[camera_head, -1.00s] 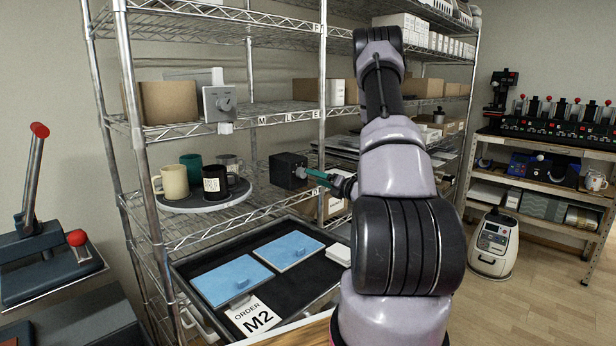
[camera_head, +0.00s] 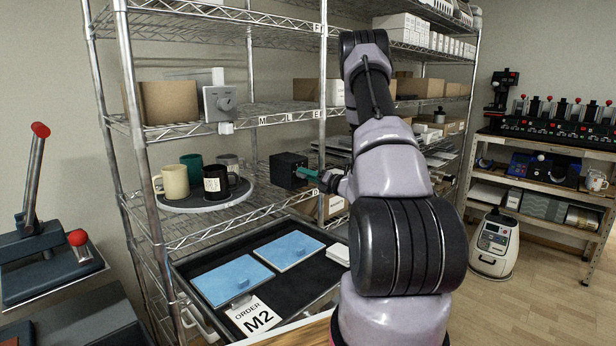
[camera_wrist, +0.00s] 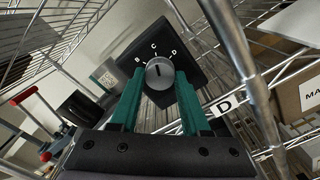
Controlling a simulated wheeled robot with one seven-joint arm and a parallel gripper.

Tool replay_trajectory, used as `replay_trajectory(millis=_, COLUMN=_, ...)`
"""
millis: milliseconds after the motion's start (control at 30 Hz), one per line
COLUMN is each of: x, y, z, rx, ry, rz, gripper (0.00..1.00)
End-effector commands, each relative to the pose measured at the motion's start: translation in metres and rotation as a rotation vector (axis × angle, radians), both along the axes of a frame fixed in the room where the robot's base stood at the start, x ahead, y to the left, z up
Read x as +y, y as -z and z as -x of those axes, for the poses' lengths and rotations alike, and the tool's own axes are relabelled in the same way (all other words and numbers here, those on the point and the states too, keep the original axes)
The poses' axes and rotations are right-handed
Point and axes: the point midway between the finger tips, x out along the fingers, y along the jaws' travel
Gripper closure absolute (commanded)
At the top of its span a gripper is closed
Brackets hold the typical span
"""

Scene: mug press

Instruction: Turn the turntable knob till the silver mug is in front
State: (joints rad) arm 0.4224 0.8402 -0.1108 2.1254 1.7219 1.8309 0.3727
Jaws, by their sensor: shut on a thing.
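The round grey turntable (camera_head: 190,207) on the shelf carries several mugs. The black mug (camera_head: 216,184) with a white label stands at its front right. The cream mug (camera_head: 174,181) is at the left, the green mug (camera_head: 191,164) at the back. The silver mug (camera_head: 229,161) is at the back right, partly hidden by the black one. The black knob box (camera_head: 287,171) stands right of the turntable. My gripper (camera_head: 314,174) is at its face. In the wrist view, its green fingers close around the silver knob (camera_wrist: 159,73), below the letters B, C and D.
A wire shelf post (camera_wrist: 235,45) stands close right of my gripper. Below is a black tray (camera_head: 318,270) with blue pads and an order card (camera_head: 255,317) reading M2. A grey dial box (camera_head: 220,103) sits on the shelf above. A lever press (camera_head: 40,235) is at the left.

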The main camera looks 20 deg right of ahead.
Motion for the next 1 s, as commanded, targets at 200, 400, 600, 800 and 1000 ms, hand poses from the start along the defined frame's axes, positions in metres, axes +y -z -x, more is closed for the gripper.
replay_trajectory(millis=200, x=-0.0002, y=0.0000, z=0.0001, rx=-0.012, ry=0.000, rz=0.034, gripper=1.00)
replay_trajectory(millis=400, x=-0.0001, y=0.0001, z=0.0002, rx=-0.048, ry=0.000, rz=0.133, gripper=1.00)
replay_trajectory(millis=600, x=-0.0002, y=0.0002, z=0.0003, rx=-0.104, ry=0.000, rz=0.290, gripper=1.00)
replay_trajectory(millis=800, x=-0.0004, y=0.0004, z=0.0004, rx=-0.166, ry=0.000, rz=0.460, gripper=1.00)
replay_trajectory(millis=1000, x=-0.0006, y=0.0005, z=0.0005, rx=-0.220, ry=0.000, rz=0.611, gripper=1.00)
